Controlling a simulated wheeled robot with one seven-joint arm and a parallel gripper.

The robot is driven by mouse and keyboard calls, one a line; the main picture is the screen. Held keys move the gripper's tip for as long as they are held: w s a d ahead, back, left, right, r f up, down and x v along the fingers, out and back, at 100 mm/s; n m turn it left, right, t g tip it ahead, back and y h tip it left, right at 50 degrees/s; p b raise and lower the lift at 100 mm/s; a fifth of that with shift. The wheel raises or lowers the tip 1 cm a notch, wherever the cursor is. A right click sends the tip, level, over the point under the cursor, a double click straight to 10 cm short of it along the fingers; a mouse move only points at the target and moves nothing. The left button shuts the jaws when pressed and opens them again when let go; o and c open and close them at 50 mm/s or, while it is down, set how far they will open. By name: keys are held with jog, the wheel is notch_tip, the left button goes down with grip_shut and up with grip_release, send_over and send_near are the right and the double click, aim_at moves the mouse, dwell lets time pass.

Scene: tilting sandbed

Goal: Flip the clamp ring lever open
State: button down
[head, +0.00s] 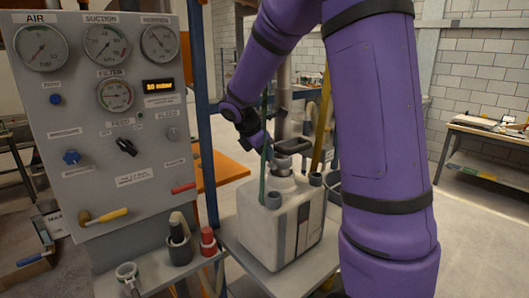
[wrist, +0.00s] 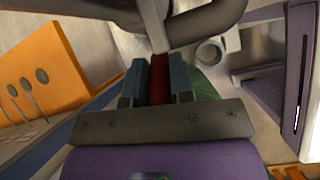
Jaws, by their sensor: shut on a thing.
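In the wrist view my gripper (wrist: 159,66) has its two blue-grey fingers shut on a red lever grip (wrist: 160,88). The grip runs up to a pale metal strap (wrist: 153,22), beside a thick grey curved pipe or ring (wrist: 215,18). In the head view my purple wrist reaches down behind a green upright, and the fingers and lever cannot be made out. Grey round fittings (head: 293,146) sit above a pale canister (head: 265,225) there. Whether the clamp is latched cannot be told.
A gauge panel (head: 60,150) with knobs and handles stands at the left. Its shelf holds a red-capped fitting (head: 208,240). Blue and yellow uprights stand close around the canister. An orange board (wrist: 45,65) lies left in the wrist view.

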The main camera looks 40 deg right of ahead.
jog(key=c, duration=1)
grip_release()
jog(key=v, duration=1.1)
